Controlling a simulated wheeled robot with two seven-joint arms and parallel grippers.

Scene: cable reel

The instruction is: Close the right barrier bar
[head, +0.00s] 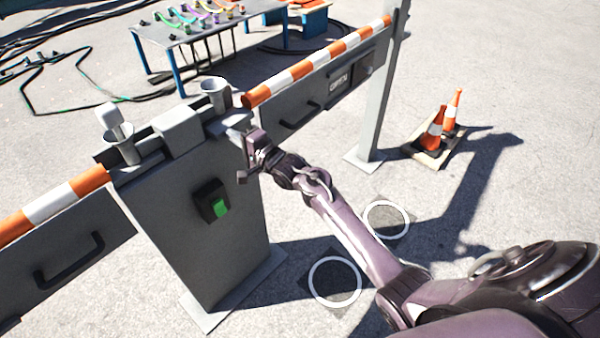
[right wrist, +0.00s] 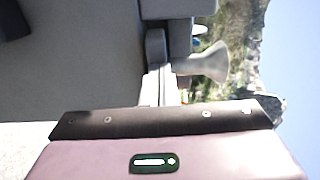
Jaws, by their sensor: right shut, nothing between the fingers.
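The right barrier bar (head: 318,63) has orange and white stripes. It lies lowered in the head view, from beside the grey cabinet (head: 190,255) to the tall grey post (head: 378,110). A grey panel (head: 300,122) with a black handle hangs below it. My right gripper (head: 246,162) is shut and empty at the cabinet's upper right edge, below the bar's near end. I cannot tell whether it touches the cabinet. The right wrist view shows the cabinet's grey face (right wrist: 80,60) and a pale flared cup (right wrist: 208,64). My left gripper is out of view.
The left striped bar (head: 50,207) and its panel stand left of the cabinet, which bears a green switch (head: 221,208). Traffic cones (head: 434,130) stand right of the post. A table (head: 190,32) with coloured cables is behind. White rings (head: 335,282) mark the ground.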

